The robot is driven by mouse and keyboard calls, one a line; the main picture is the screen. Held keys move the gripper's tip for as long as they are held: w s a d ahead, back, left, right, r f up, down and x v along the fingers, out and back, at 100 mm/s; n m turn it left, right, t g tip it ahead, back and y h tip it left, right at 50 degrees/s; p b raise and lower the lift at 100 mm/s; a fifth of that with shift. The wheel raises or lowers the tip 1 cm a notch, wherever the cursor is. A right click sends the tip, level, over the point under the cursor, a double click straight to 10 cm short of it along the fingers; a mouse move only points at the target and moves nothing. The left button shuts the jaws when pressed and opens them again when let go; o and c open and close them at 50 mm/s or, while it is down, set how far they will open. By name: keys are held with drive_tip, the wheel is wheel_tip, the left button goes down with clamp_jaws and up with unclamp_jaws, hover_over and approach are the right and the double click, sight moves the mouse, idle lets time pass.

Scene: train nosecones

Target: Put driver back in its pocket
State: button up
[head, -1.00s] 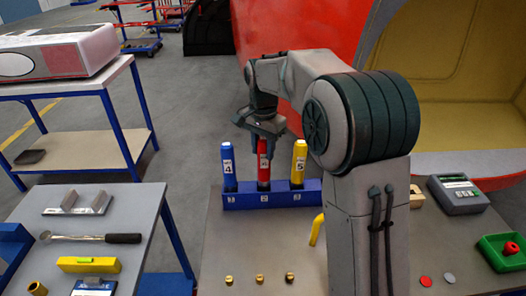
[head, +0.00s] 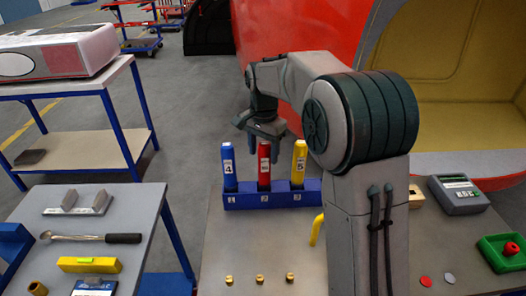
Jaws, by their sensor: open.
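Three drivers stand upright in a blue rack with numbered pockets (head: 270,201). The blue driver (head: 228,168) is in the left pocket, the red driver (head: 264,170) in the middle and the yellow driver (head: 299,165) in the right. Blue and yellow carry number labels; the red one's number is hard to read. My gripper (head: 263,152) is open, its fingers pointing down just above and behind the top of the red driver. It holds nothing. The red driver's whole handle shows in front of the fingers.
On the same table, several brass fittings (head: 260,279) stand in front, with a yellow bent piece (head: 317,229) beside my arm. A grey meter (head: 458,194) and a green tray (head: 502,252) are at right.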

wheel_tip(320, 180, up, 11)
drive_tip(key=shift+f, duration=0.1)
drive_tip(key=shift+r, duration=0.4)
drive_tip(key=shift+s+d, duration=0.1)
drive_tip(key=shift+s, duration=0.05)
drive_tip(key=s+d+f+n+t, duration=0.1)
drive_tip(key=s+d+f+n, duration=0.1)
drive_tip(key=s, duration=0.7)
drive_tip(key=s+d+f+n+t, duration=0.1)
drive_tip(key=s+d+f+n, duration=0.2)
drive_tip(key=s, duration=0.6)
drive_tip(key=s+d+f+n+t, duration=0.1)
drive_tip(key=s+d+f+n, duration=0.1)
drive_tip(key=s+d+f, duration=0.4)
drive_tip(key=s, duration=0.3)
drive_tip(key=shift+s+d+f+n, duration=0.2)
drive_tip(key=shift+d+f+n, duration=0.05)
drive_tip(key=shift+f+n, duration=0.05)
